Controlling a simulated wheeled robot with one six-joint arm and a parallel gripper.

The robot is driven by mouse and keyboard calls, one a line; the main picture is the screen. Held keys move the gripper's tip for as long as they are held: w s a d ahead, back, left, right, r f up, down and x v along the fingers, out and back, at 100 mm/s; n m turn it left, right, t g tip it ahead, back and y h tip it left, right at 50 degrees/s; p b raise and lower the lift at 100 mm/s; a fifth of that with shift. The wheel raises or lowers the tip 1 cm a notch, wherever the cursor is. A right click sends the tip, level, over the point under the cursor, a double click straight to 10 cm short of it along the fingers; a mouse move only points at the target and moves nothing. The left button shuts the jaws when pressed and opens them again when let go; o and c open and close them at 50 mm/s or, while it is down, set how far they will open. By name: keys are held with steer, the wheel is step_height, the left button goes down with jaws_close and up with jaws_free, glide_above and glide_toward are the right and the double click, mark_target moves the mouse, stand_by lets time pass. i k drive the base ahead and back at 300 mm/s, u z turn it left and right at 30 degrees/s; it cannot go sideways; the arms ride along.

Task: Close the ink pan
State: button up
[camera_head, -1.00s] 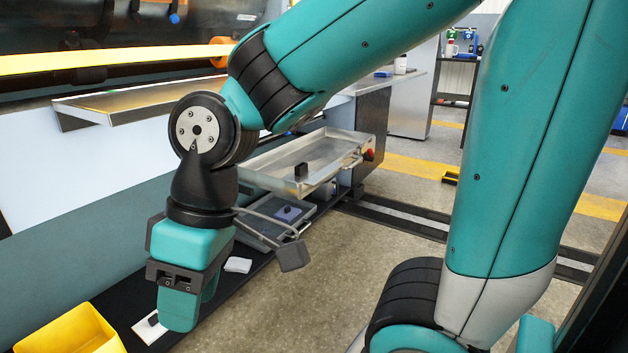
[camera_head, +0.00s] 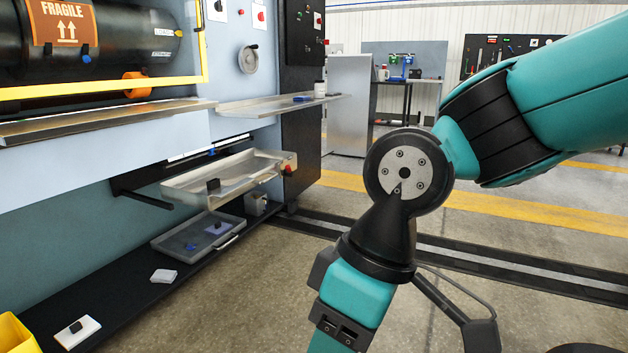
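A shallow silver metal pan (camera_head: 228,184), which looks like the ink pan, sticks out from the front of the printing machine at a tilt. It has a small black block on its near left side and a red knob at its right end. A lower grey tray (camera_head: 175,246) with a wire handle sits beneath it and holds small blue items. I cannot tell for certain which one is the ink pan. My gripper (camera_head: 338,335) hangs downward to the right of both, apart from them, over open floor. Its fingertips are cut off by the bottom edge, so its opening is hidden.
A metal shelf (camera_head: 275,104) juts out above the pan, with a cup on it. A dark ledge (camera_head: 130,300) along the machine's base holds a white block and a white pad. A yellow bin (camera_head: 14,335) is at lower left. Floor between machine and arm is clear.

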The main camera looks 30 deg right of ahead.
mark_target(238, 174)
steer(key=u, duration=0.75)
steer(key=i, duration=1.15)
steer(key=z, duration=0.25)
steer(key=i, duration=0.6)
steer(key=z, duration=0.95)
steer(key=i, duration=0.3)
steer(key=z, duration=0.3)
